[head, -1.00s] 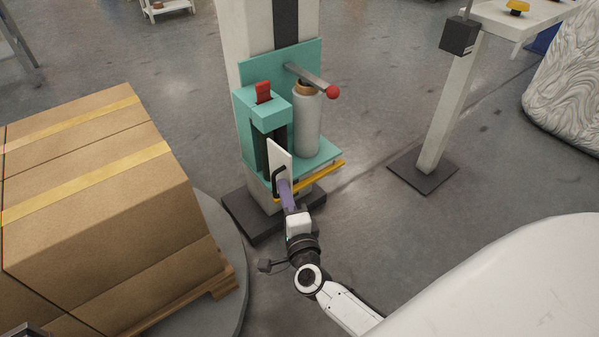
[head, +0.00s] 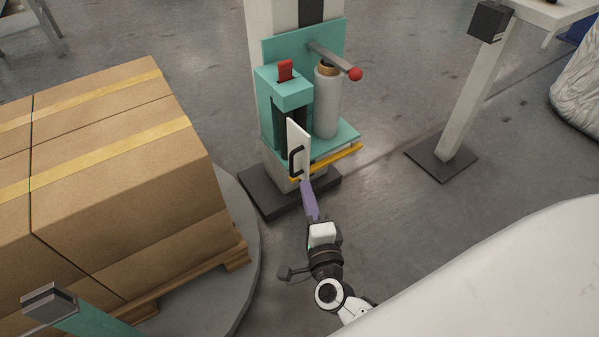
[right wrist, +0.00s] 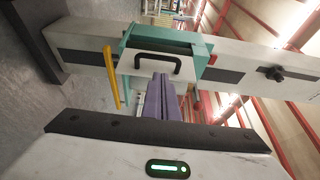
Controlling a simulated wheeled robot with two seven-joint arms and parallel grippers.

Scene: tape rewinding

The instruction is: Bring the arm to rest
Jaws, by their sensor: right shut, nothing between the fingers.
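My right gripper (head: 306,187) has purple fingers and is shut and empty. It is in front of and below a white door panel with a black handle (head: 295,160), which stands out from the teal film carriage (head: 292,92) on the mast. In the right wrist view my shut purple fingers (right wrist: 161,92) point at the white panel and its black handle (right wrist: 158,64), with a gap that I cannot measure. The white film roll (head: 327,105) stands upright on the carriage. My left gripper is not in view.
A yellow bar (head: 335,158) juts from the carriage. A red-knobbed lever (head: 355,74) is above the roll. A post on a dark base (head: 441,162) stands at right. Floor between is clear.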

